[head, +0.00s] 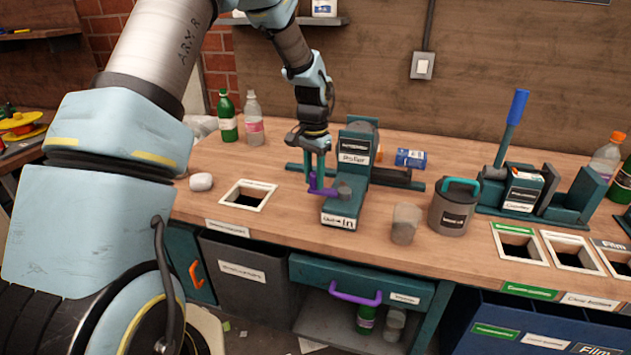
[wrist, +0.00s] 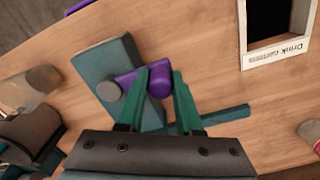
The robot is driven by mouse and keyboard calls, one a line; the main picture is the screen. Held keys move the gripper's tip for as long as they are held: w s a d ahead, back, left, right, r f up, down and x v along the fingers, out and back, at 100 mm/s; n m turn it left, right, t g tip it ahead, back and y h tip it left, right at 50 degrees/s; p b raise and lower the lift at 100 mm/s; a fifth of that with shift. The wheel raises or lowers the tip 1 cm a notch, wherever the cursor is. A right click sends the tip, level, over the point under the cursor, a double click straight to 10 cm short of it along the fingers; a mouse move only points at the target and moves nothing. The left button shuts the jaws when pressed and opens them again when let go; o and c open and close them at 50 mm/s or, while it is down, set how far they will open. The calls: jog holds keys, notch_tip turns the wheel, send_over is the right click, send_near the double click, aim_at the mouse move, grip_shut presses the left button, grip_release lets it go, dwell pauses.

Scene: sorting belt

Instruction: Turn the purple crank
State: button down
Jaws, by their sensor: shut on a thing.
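The purple crank (head: 321,187) is on the left side of a teal machine (head: 349,199) on the wooden bench. In the wrist view the crank's purple arm (wrist: 126,80) runs from a grey hub (wrist: 108,91) to a rounded purple handle (wrist: 159,82). My gripper (head: 317,172) comes down on the crank from above. In the wrist view its two green fingers (wrist: 160,84) are on either side of the handle, shut on it. The lower part of the handle is hidden between the fingers.
A square bench opening (head: 247,195) lies left of the machine. A clear cup (head: 404,223) and a grey canister (head: 454,206) stand to its right. A blue-handled press (head: 516,175) is farther right. Bottles (head: 227,117) stand at the back left.

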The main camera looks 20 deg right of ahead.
jog(key=shift+w+d+m+p, duration=0.25)
jog(key=shift+w+d+m, duration=0.35)
jog(key=shift+d+m, duration=1)
jog(key=shift+w+d+m+p, duration=0.2)
jog(key=shift+w+d+m, duration=0.5)
jog(key=shift+m, duration=1.7)
jog(key=shift+w+d+m+p, duration=0.25)
jog(key=shift+w+d+m, duration=0.25)
jog(key=shift+d+m, duration=1.15)
jog(key=shift+a+m, duration=0.35)
jog(key=c, duration=0.6)
grip_release()
notch_tip(320, 180, up, 11)
jog(key=b, duration=0.3)
